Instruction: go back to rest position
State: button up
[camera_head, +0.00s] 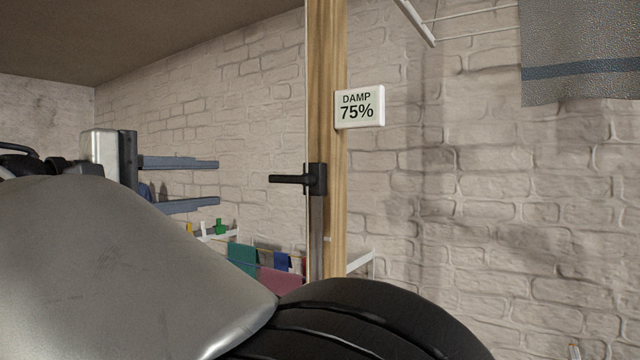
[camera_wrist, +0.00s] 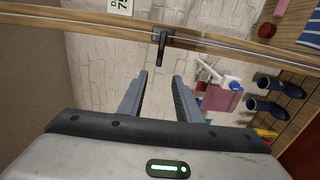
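My gripper (camera_head: 208,183) is at the left of the head view, with its two blue-grey fingers pointing right. The fingers are apart with nothing between them; the wrist view also shows the open gripper (camera_wrist: 161,77). A black lever handle (camera_head: 312,179) is mounted on an upright wooden frame (camera_head: 327,60). The fingertips are apart from the handle in the head view. In the wrist view the handle (camera_wrist: 163,48) lies just beyond the gap between the fingertips. My large grey and black arm parts hide the lower left of the head view.
A grey towel (camera_head: 580,50) hangs at upper right. The wrist view shows dark blue boots (camera_wrist: 272,108) at right. A white brick wall (camera_head: 480,200) stands behind.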

jog(key=w+d+f+m+g+y+p, duration=0.15)
jog(key=d+f+g, duration=0.35)
jog(key=d, duration=0.8)
jog(key=w+d+f+m+g+y+p, duration=0.1)
jog(key=w+d+f+g+p, duration=0.15)
jog(key=d+f, duration=0.75)
jog(key=s+d+f+m+g+y+p, duration=0.1)
jog(key=s+d+f+m+y, duration=0.2)
jog(key=s, duration=0.6)
jog(key=s+d+f+m+g+y+p, duration=0.1)
jog(key=s+d+f+m+y+p, duration=0.1)
jog(key=s+d+f+m, duration=0.4)
jog(key=s+d+f+y, duration=0.1)
jog(key=s+d+f, duration=0.1)
jog(key=s+f, duration=0.1)
jog(key=shift+s+m, duration=0.35)
jog(key=shift+s, duration=0.35)
jog(key=shift+f+g+y, duration=0.1)
jog(key=shift+g+y, duration=0.15)
